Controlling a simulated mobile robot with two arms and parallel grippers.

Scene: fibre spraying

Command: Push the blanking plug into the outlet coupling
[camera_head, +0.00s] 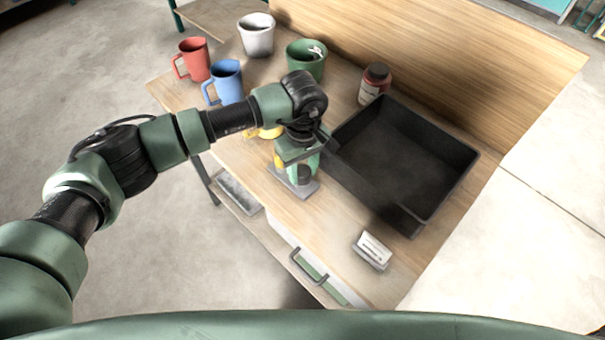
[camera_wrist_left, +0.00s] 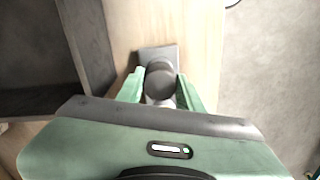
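My left gripper (camera_head: 303,168) points down over the near-left part of the wooden bench, just left of the black tray. In the left wrist view, its green fingers (camera_wrist_left: 163,92) stand on either side of a dark grey round piece, seemingly the blanking plug (camera_wrist_left: 160,82), and look closed on it. The plug also shows as a dark cylinder (camera_head: 304,174) low between the fingers in the head view. A flat grey plate (camera_head: 291,188) lies beneath; it shows behind the plug in the wrist view (camera_wrist_left: 158,53). I cannot make out the outlet coupling. My right gripper is not in view.
A black tray (camera_head: 448,185) stands right of the gripper. Red (camera_head: 194,60), blue (camera_head: 228,82), white (camera_head: 257,36) and green (camera_head: 306,60) mugs stand at the back left. A red-brown jar (camera_head: 374,84) stands behind the tray. A small card holder (camera_head: 372,251) sits at front.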

